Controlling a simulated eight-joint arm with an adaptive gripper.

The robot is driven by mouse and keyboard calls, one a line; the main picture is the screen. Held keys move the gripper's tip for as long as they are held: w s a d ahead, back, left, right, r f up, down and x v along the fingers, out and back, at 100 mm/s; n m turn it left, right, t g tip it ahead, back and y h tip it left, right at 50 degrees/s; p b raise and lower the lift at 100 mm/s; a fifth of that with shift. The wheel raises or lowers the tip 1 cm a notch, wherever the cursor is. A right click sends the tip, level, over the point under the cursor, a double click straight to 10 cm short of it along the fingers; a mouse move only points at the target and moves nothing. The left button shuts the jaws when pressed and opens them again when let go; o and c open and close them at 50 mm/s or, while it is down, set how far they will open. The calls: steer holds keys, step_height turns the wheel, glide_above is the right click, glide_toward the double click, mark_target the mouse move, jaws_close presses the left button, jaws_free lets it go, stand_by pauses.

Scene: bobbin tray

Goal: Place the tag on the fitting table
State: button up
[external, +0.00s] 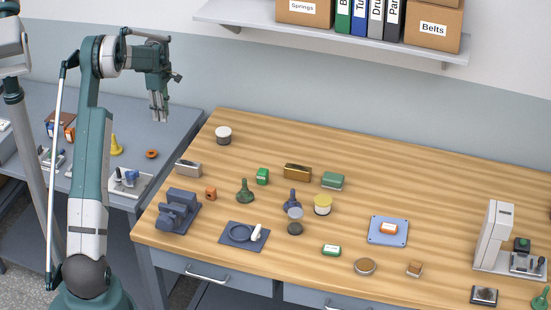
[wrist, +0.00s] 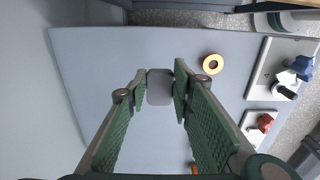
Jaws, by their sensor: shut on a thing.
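My gripper (external: 159,116) is raised at the upper left in the external view, over the back right part of the grey table (external: 178,125). In the wrist view, my gripper (wrist: 160,90) has its two green fingers closed on a small grey rounded plate, which looks like the tag (wrist: 160,86). The tag is too small to make out in the external view. Below it the wrist view shows the bare grey tabletop (wrist: 110,60), with the tag held apart from it. The pictures do not label which table is the fitting table.
On the grey table are an orange ring (external: 151,154), a yellow bell-shaped piece (external: 116,146) and a white fixture (external: 130,182). The ring also shows in the wrist view (wrist: 213,64). The wooden table (external: 330,145) carries many small items. The grey table's back right area is clear.

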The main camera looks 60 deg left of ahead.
stand_by(0.4)
glide_above(166, 140)
steer(key=shift+a+f, duration=0.1)
steer(key=shift+f, duration=3.05)
steer(key=shift+f, duration=0.1)
steer(key=shift+f, duration=1.75)
steer(key=shift+f+b, duration=0.15)
steer(key=shift+b, duration=0.15)
steer(key=o, duration=0.8)
steer(key=shift+c, duration=0.2)
steer(key=shift+r, duration=0.2)
step_height(166, 140, up, 12)
steer(key=shift+f+p, duration=0.1)
steer(key=shift+p, duration=0.2)
